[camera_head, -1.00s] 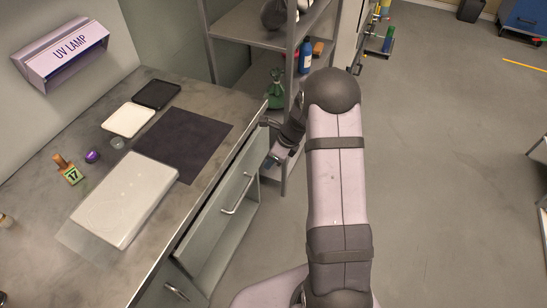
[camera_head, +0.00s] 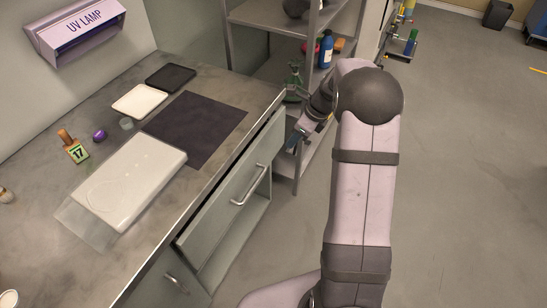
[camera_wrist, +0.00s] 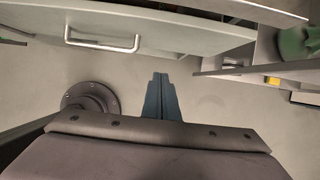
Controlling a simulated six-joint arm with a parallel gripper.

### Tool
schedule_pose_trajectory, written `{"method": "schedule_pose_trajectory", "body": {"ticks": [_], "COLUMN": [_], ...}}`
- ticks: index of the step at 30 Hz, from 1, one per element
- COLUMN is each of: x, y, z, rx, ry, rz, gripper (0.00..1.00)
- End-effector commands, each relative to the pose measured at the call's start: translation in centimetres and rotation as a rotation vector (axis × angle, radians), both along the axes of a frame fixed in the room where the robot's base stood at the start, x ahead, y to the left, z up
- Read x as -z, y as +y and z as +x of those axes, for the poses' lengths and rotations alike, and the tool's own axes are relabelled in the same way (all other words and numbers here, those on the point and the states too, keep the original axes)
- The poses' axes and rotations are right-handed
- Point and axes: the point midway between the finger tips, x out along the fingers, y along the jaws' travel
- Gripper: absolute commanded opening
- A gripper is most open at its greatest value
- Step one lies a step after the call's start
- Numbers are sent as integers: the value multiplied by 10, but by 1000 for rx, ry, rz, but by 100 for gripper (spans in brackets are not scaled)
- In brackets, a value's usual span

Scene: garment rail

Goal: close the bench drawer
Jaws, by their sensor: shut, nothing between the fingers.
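The bench drawer (camera_head: 228,192) is under the bench top. Its grey-green front stands out a little from the bench edge, with a narrow gap behind its top edge. A silver bar handle (camera_head: 249,186) is on the front. In the wrist view the drawer front (camera_wrist: 170,38) and its handle (camera_wrist: 103,44) cross the top of the picture. My gripper (camera_head: 292,145) is beyond the far end of the drawer front, apart from it. In the wrist view my gripper (camera_wrist: 161,76) is shut and empty, its blue-grey fingers pointing towards the drawer front without touching it.
The bench top holds a white slab (camera_head: 128,180), a dark mat (camera_head: 197,127) and small trays. A metal shelf rack (camera_head: 272,22) with bottles stands close behind my gripper. A lower handle (camera_head: 177,284) is at the near end of the bench.

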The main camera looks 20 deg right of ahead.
Motion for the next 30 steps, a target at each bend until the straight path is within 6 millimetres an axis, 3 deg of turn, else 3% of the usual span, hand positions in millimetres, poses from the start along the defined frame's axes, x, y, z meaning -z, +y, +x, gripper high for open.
{"method": "schedule_pose_trajectory", "body": {"ticks": [8, 14, 30], "x": [-1, 10, 93], "y": [-4, -1, 23], "z": [2, 5, 27], "rx": [2, 1, 1], "ry": [3, 5, 7], "rz": [-4, -2, -2], "gripper": [0, 0, 0]}}
